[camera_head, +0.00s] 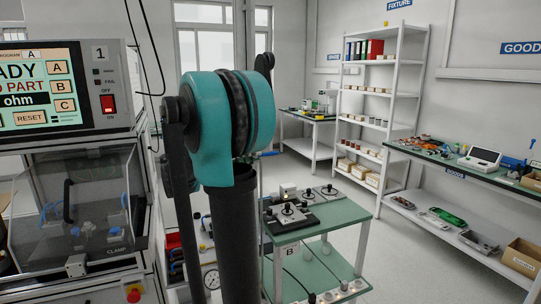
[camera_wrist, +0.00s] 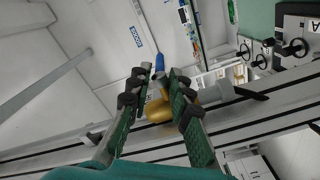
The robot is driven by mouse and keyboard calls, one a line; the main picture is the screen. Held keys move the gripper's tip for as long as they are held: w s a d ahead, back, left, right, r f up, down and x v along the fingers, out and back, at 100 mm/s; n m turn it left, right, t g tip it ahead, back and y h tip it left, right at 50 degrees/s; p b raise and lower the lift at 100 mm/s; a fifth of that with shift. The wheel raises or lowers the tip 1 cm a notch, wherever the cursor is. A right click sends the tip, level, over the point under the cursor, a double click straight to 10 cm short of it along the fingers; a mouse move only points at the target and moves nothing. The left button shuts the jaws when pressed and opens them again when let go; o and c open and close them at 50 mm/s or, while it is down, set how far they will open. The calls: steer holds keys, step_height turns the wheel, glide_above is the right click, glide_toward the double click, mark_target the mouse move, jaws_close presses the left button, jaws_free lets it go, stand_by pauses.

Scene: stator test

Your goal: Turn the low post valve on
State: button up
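The low post valve shows in the wrist view as a brass-yellow body (camera_wrist: 158,111) with a short blue lever (camera_wrist: 160,62). A grey pipe fitting (camera_wrist: 215,92) extends to its right. My gripper (camera_wrist: 160,74) is open, with its two green-padded fingers on either side of the valve. The blue lever shows between the fingertips, and the brass body lies partly behind the right finger. I cannot tell whether either finger touches the lever. In the head view my arm hides the valve, and my gripper is out of sight.
A test cabinet (camera_head: 62,95) with a screen stands close on the left. A round gauge (camera_head: 211,280) is low beside my arm. A green-topped cart (camera_head: 335,215) with fixtures stands to the right.

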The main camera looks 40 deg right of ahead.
mark_target(271, 154)
steer(key=x, duration=0.7)
steer(key=shift+c, duration=0.4)
jaws_close()
